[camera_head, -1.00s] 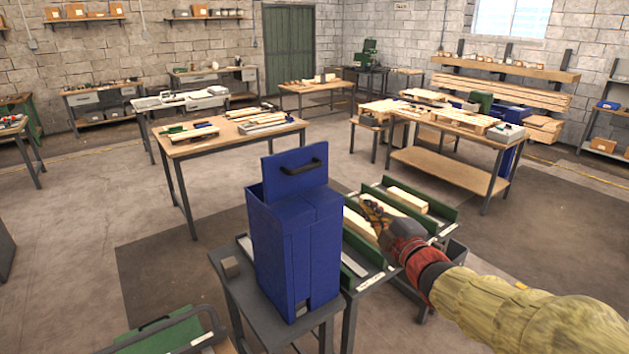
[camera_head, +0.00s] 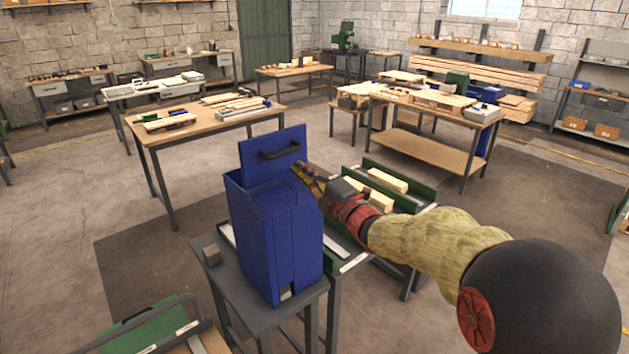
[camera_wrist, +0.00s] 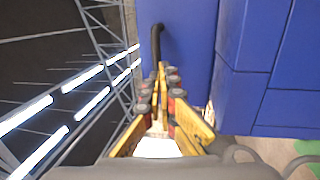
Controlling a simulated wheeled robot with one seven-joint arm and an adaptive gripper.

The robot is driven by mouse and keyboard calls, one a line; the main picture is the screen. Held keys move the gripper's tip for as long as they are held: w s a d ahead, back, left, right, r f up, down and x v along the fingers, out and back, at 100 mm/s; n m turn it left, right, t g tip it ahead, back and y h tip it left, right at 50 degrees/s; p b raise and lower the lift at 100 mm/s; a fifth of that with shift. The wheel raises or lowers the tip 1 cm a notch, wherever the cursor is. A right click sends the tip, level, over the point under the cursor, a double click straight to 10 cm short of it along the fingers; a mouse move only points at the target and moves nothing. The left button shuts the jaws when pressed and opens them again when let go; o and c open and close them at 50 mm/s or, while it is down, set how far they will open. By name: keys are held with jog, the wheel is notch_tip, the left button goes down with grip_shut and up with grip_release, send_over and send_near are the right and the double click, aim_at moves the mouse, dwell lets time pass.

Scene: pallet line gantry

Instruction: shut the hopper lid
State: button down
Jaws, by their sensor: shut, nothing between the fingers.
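The blue hopper (camera_head: 275,235) stands upright on a small grey table in the head view. Its blue lid (camera_head: 255,165) stands up open at the back, with a dark bar handle (camera_head: 280,147) on its face. My gripper (camera_head: 297,168) is beside the hopper's upper right, near the lid's right edge; whether it touches cannot be told. In the wrist view my gripper (camera_wrist: 162,68) has its yellow fingers together and empty. The lid (camera_wrist: 185,40) with its dark handle (camera_wrist: 156,42) lies just past the fingertips, and the hopper body (camera_wrist: 265,70) fills the right side.
The small grey table (camera_head: 235,285) also carries a small grey block (camera_head: 211,254). Green-sided trays with wooden pieces (camera_head: 388,181) lie right of the hopper, under my arm. Open floor lies left of the hopper.

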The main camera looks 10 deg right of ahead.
aim_at(281, 158)
jog(key=shift+x, duration=2.25)
jog(key=shift+r, duration=0.1)
jog(key=shift+w+a+r+g+p, duration=0.2)
jog(key=shift+g+p, duration=0.1)
jog(key=shift+p, duration=0.4)
